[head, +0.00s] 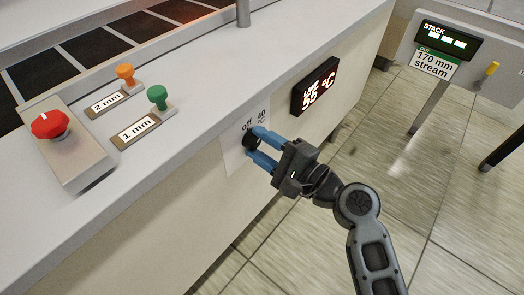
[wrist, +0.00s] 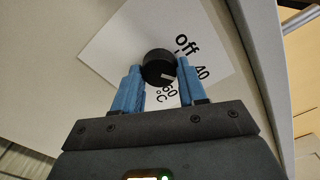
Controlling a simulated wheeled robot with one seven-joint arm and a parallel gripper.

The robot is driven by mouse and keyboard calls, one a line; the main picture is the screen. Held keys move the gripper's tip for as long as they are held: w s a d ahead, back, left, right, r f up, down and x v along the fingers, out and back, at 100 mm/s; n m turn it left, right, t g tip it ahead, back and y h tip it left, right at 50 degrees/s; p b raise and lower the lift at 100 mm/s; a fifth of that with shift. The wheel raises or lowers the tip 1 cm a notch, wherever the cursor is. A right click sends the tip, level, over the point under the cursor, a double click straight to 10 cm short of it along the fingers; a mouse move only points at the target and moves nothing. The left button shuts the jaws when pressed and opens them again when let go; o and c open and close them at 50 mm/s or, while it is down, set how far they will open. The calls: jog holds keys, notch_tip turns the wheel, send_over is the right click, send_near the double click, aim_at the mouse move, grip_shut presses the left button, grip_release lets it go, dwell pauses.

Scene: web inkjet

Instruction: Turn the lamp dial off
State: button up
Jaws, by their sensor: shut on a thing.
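The lamp dial (wrist: 158,66) is a round black knob with a pale pointer mark, set on a white label plate (wrist: 112,43) with "off", "40" and "60 °C" printed round it. In the wrist view the mark seems to point toward the "60". My gripper (head: 257,144) has blue fingers, one on each side of the dial, and is shut on it; the fingers also show in the wrist view (wrist: 158,72). In the head view the fingers hide much of the dial (head: 249,141). A lamp display (head: 315,87) above and to the right reads 55 °C.
On the counter top stand a red knob (head: 50,124) on a grey box, a green knob (head: 157,96) marked 1 mm and an orange knob (head: 125,74) marked 2 mm. A stack display (head: 447,41) stands at the far right. The floor (head: 420,150) beside the counter is open.

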jog(key=n+b, duration=0.5)
jog(key=n, duration=0.1)
jog(key=shift+f+n, duration=0.15)
jog(key=shift+n, duration=0.15)
jog(key=n+b, duration=0.4)
jog(key=shift+n, duration=0.4)
jog(key=shift+r, duration=0.2)
jog(key=o, duration=1.1)
jog(key=shift+c, duration=0.2)
jog(key=v, duration=0.7)
jog(key=shift+s+d+p, duration=0.3)
